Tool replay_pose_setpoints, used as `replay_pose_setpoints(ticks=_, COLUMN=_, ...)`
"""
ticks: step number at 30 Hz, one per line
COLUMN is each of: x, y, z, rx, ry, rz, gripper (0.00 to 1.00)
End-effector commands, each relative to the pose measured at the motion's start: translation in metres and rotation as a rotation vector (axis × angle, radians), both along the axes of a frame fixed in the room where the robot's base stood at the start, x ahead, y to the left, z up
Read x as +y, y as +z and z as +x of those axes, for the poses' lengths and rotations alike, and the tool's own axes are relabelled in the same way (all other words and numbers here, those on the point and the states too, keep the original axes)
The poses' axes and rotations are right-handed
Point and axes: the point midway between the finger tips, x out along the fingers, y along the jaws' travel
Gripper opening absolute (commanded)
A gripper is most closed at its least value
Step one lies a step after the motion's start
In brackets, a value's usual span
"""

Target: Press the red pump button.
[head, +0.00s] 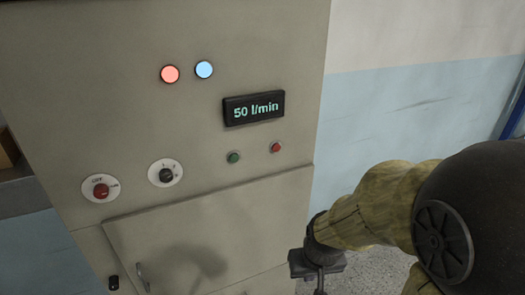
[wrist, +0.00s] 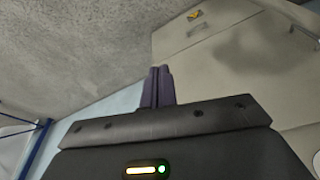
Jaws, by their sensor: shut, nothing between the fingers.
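A small red button (head: 276,147) sits on the grey cabinet front (head: 230,195) in the head view, below the right end of a dark display. A green button (head: 233,157) is just to its left. My gripper (head: 319,290) is at the bottom edge of the head view, below and right of the red button and apart from it. In the wrist view its two dark fingers (wrist: 157,72) are together with nothing between them. I cannot make out the red button in the wrist view.
The display (head: 254,108) reads 50 l/min. A red lamp (head: 170,74) and a blue lamp (head: 204,69) are above. A red rotary knob (head: 101,191) and a black knob (head: 166,174) are at left. A cabinet door (head: 215,235) with a handle is below. Floor shows right.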

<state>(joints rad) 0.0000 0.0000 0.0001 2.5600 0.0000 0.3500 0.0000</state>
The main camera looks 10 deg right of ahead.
Motion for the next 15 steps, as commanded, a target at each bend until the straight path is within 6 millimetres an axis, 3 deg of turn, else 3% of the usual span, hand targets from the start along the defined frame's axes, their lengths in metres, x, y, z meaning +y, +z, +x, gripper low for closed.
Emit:
replay_pose_setpoints(ticks=11, x=0.000, y=0.000, z=0.001, rx=-0.002, ry=-0.001, rz=0.001, gripper=0.00)
replay_pose_setpoints(ticks=15, x=0.004, y=0.003, z=0.014, rx=-0.026, ry=-0.005, rz=0.011, gripper=0.00)
